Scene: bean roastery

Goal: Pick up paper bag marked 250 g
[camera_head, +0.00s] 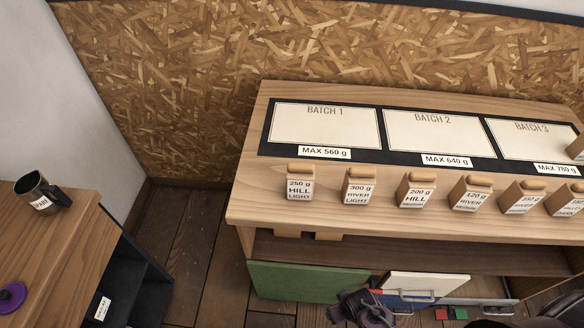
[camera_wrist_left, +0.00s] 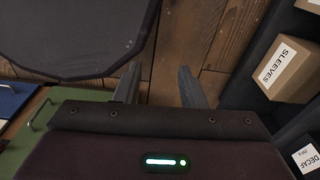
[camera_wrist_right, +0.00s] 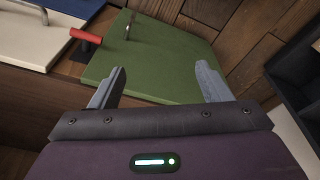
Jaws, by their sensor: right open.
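The paper bag marked 250 g (camera_head: 300,181) stands upright on the wooden table, leftmost in the row of bags along its front. Its white label reads 250 g, HILL, LIGHT, and its top is folded. My left gripper (camera_wrist_left: 159,70) is open and empty in the left wrist view, with the floor beyond its fingers. My right gripper (camera_wrist_right: 159,68) is open and empty in the right wrist view, with a green panel beyond it. The 250 g bag shows in neither wrist view, and both grippers are apart from it.
Other labelled bags, including the 300 g bag (camera_head: 358,187) and 200 g bag (camera_head: 415,190), stand to its right with gaps between. Behind them lies a black board (camera_head: 381,155) with empty batch fields. A side table (camera_head: 50,240) at left holds a dark mug (camera_head: 38,192).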

